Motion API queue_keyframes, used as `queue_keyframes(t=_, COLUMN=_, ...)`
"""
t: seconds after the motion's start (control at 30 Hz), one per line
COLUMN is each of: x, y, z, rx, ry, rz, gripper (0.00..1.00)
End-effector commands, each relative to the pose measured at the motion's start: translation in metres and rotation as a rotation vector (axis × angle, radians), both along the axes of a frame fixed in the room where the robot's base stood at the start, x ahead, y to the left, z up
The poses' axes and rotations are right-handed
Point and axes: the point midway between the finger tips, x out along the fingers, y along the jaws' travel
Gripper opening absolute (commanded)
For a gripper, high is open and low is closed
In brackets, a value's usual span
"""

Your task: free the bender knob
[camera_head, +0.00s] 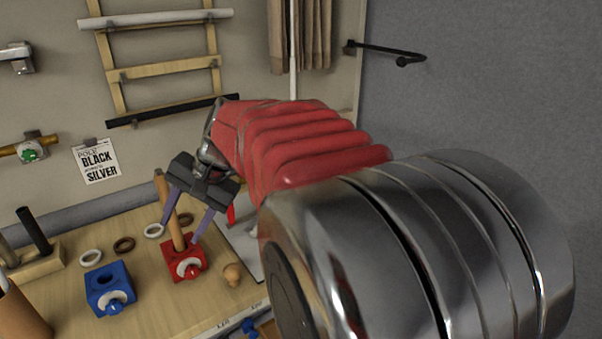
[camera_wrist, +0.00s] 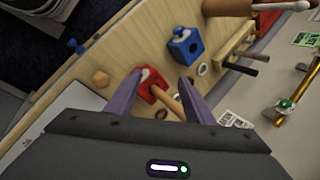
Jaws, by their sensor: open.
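A red block (camera_head: 190,262) with a white ring mark and a small red knob (camera_head: 191,274) on its front stands on the wooden table. A wooden rod (camera_head: 176,225) rises upright from it. A blue block (camera_head: 108,283) with a blue knob (camera_head: 114,307) stands to its left, with an empty hole on top. Which knob is the bender's I cannot tell. My gripper (camera_head: 181,229) is open above the red block, its purple fingers on either side of the rod. In the wrist view, the red block (camera_wrist: 148,84) and rod (camera_wrist: 166,101) show between the fingers. Contact is not visible.
A pear-shaped wooden piece (camera_head: 232,274) lies right of the red block. Rings, including a white one (camera_head: 90,257) and a brown one (camera_head: 124,245), lie behind. A wooden holder (camera_head: 35,264) with dark rods stands at left. Wall-mounted rails (camera_head: 170,68) are behind.

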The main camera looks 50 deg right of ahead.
Motion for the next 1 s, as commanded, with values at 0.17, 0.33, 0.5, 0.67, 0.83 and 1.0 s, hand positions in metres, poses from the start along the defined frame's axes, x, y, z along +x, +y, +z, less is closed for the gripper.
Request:
queue_keyframes(t=0.17, x=-0.040, y=0.036, z=-0.001, rx=-0.143, ry=-0.030, rz=0.159, gripper=0.48)
queue_keyframes(t=0.33, x=-0.077, y=0.059, z=-0.006, rx=-0.279, ry=-0.062, rz=0.308, gripper=0.48)
queue_keyframes(t=0.5, x=-0.113, y=0.076, z=-0.014, rx=-0.412, ry=-0.101, rz=0.460, gripper=0.48)
queue_keyframes(t=0.67, x=-0.144, y=0.086, z=-0.023, rx=-0.537, ry=-0.144, rz=0.600, gripper=0.48)
queue_keyframes(t=0.83, x=-0.172, y=0.092, z=-0.035, rx=-0.659, ry=-0.189, rz=0.738, gripper=0.48)
queue_keyframes(t=1.0, x=-0.185, y=0.093, z=-0.042, rx=-0.729, ry=-0.216, rz=0.813, gripper=0.48)
